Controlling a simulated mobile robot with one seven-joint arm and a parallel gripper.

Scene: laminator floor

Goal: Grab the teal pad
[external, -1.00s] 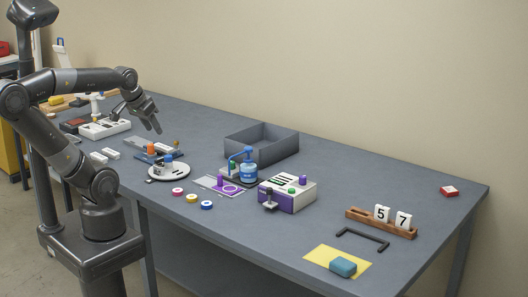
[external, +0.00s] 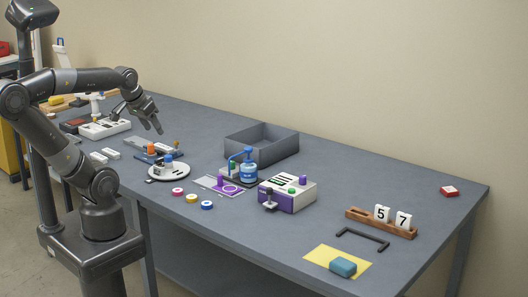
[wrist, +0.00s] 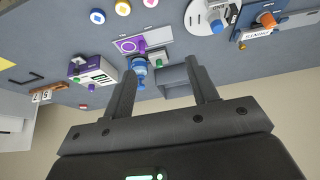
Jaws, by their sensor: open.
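The teal pad (external: 343,267) is a small rounded block lying on a yellow sheet (external: 322,255) at the near right end of the table in the external view. My gripper (external: 157,130) is open and empty, raised above the left part of the table, far from the pad. In the wrist view my gripper's two fingers (wrist: 160,75) are spread apart with nothing between them. The pad is not visible in the wrist view; only part of the yellow sheet (wrist: 5,63) shows at the left edge.
A purple and white machine (external: 288,193), a blue bottle (external: 248,170) and a grey divided bin (external: 262,146) stand mid-table. A black handle-shaped bar (external: 362,238) and a wooden rack with number tiles (external: 381,223) lie behind the sheet. Coloured rolls (external: 192,199) lie near the front edge.

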